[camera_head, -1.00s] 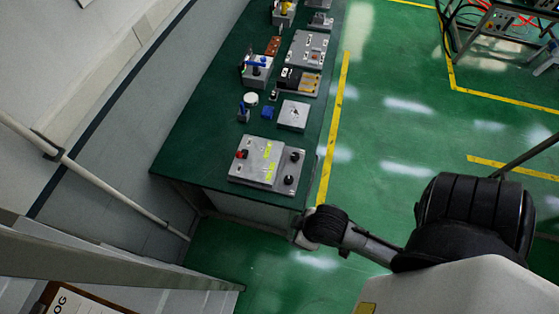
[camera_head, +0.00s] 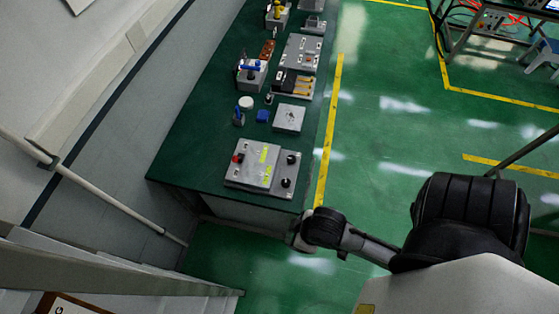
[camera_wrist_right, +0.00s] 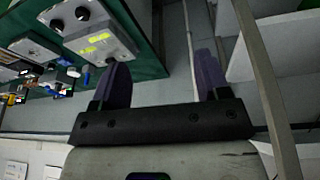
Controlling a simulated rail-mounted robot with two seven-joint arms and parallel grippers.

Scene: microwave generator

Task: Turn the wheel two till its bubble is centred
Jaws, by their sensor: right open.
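A grey panel box (camera_head: 240,175) lies on the near end of the green bench. It carries two yellow-green bubble vials, an upper one (camera_head: 264,155) and a lower one (camera_head: 267,177), with two black wheels, upper (camera_head: 291,159) and lower (camera_head: 286,183), on its right side. I cannot tell which is wheel two, nor where the bubbles sit. The box also shows in the right wrist view (camera_wrist_right: 112,45), at upper left. My right gripper (camera_wrist_right: 162,78) is open and empty, apart from the box. In the head view its fingers are not clear. My left gripper is not in view.
A red knob (camera_head: 237,159) is on the box's left side. Other devices, including a grey plate (camera_head: 289,118) and a blue-topped unit (camera_head: 251,73), stand farther along the bench (camera_head: 185,155). The green floor right of the bench is open. A wall pole (camera_head: 110,200) runs at left.

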